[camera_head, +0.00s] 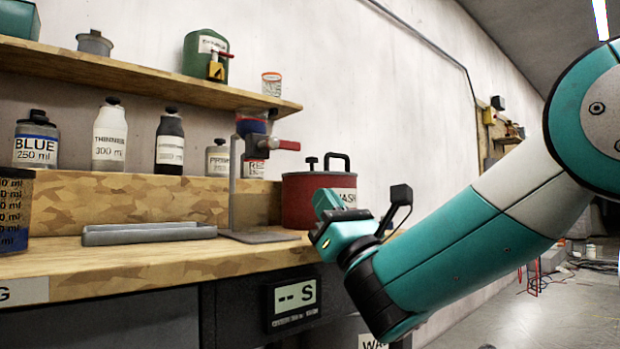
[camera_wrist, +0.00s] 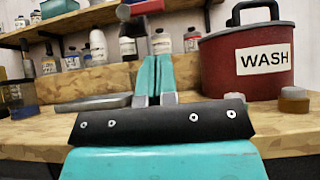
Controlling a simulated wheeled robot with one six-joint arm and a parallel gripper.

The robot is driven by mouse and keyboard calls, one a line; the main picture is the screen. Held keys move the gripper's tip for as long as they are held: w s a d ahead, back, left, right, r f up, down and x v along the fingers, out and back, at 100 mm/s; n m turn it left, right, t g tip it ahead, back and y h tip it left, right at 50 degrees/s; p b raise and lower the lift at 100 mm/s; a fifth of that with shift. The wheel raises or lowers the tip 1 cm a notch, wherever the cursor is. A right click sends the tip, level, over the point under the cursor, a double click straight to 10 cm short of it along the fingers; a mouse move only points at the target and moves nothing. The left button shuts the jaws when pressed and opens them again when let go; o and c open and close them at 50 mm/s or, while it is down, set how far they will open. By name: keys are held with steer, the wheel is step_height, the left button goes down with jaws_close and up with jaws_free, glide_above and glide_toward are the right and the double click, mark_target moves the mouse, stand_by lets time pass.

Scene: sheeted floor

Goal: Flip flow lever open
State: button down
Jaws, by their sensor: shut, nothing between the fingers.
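A metal stand (camera_head: 234,190) on the bench holds a small cup with blue and red in it, and a valve below. A red flow lever (camera_head: 287,145) sticks out to the right from that valve, roughly level. The lever also shows at the top of the wrist view (camera_wrist: 147,8), above and beyond my fingertips. My gripper (camera_head: 325,205) is in front of the red pot, lower than the lever and to its right in the head view. In the wrist view its teal fingers (camera_wrist: 154,78) are together and empty, apart from the lever.
A red pot (camera_head: 298,200) labelled WASH stands right of the stand. A grey tray (camera_head: 150,233) lies to the left. Bottles line the ledge behind. A green jug (camera_head: 200,52) with a red-handled tap sits on the shelf above. A small brown jar (camera_wrist: 294,99) stands by the pot.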

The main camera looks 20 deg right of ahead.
mark_target(279, 146)
steer(key=p+x, duration=0.8)
steer(key=x, duration=0.1)
steer(key=shift+w+r, duration=0.15)
steer(key=shift+r, duration=0.1)
steer(key=shift+r, duration=0.1)
